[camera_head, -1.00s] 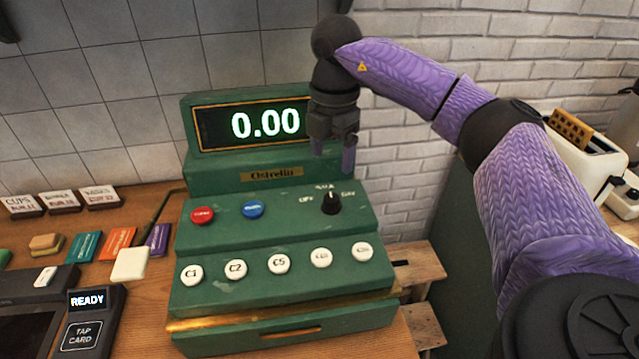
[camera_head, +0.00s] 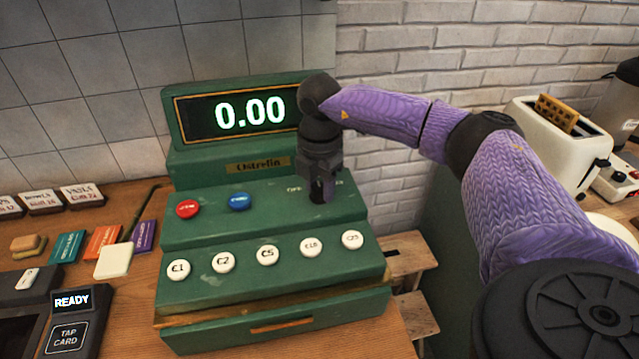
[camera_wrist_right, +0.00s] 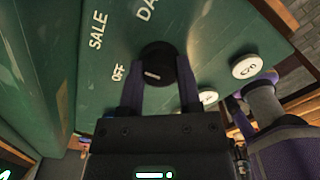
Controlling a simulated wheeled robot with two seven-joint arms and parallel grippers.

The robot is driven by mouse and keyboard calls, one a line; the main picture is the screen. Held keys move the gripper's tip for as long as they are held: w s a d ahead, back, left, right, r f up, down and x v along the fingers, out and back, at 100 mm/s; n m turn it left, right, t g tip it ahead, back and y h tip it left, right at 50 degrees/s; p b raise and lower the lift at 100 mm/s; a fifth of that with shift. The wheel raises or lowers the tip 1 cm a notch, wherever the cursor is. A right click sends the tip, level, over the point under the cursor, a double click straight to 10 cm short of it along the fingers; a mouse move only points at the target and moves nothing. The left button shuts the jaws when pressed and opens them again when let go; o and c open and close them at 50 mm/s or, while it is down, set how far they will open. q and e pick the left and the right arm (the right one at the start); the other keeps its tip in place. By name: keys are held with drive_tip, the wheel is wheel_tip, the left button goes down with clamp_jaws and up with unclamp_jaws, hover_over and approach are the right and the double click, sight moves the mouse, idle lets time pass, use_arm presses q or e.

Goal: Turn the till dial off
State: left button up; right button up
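The till (camera_head: 270,225) is green, and its display reads 0.00. The till dial (camera_wrist_right: 158,60) is a round black knob with a white mark, seen in the right wrist view. The OFF label (camera_wrist_right: 118,73) is to its left, and SALE and DAY are printed further up. My right gripper (camera_head: 320,198) points down over the dial and hides it in the head view. In the right wrist view its two fingers (camera_wrist_right: 159,80) are apart, one on each side of the dial. I cannot tell whether they touch it. My left gripper is not in view.
A red button (camera_head: 188,208) and a blue button (camera_head: 238,201) lie left of the dial. A row of white buttons (camera_head: 267,255) runs in front. A card reader (camera_head: 68,325) stands at the lower left, and a toaster (camera_head: 560,135) at the right.

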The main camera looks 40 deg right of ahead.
clamp_jaws()
drive_tip(key=shift+r+n+p, duration=0.1)
drive_tip(key=shift+n+p, duration=0.6)
drive_tip(key=shift+n, duration=0.4)
drive_tip(key=shift+n+p, duration=0.5)
drive_tip(key=shift+n, duration=0.7)
drive_tip(key=shift+n+p, duration=0.35)
drive_tip(key=shift+n, duration=1.75)
